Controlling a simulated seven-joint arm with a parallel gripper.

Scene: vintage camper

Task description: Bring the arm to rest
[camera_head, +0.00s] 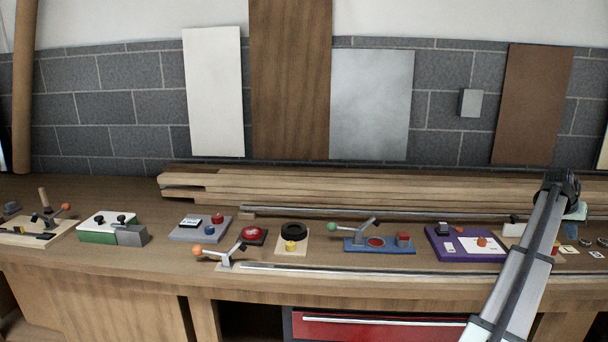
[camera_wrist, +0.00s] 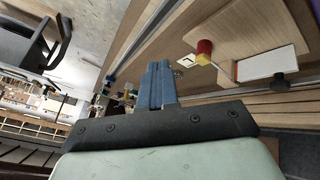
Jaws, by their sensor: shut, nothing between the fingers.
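My arm reaches up from the lower right of the head view, over the right end of the wooden workbench (camera_head: 350,290). Its pale green hand shows only in part, behind the dark wrist joint, and the fingertips are hard to make out there. In the wrist view my gripper (camera_wrist: 158,68) has its two blue fingers together, shut and empty. It is apart from the red and yellow cylinder (camera_wrist: 204,52) on a wooden board (camera_wrist: 245,32), which lies to the right of the fingers in that view.
A purple board (camera_head: 440,249), a blue lever panel (camera_head: 362,247), a red button (camera_head: 253,235), a green and white box (camera_head: 103,227) and other devices line the bench. Wooden planks (camera_head: 350,182) lie behind them. Panels lean on the block wall. A red drawer (camera_head: 380,327) is below.

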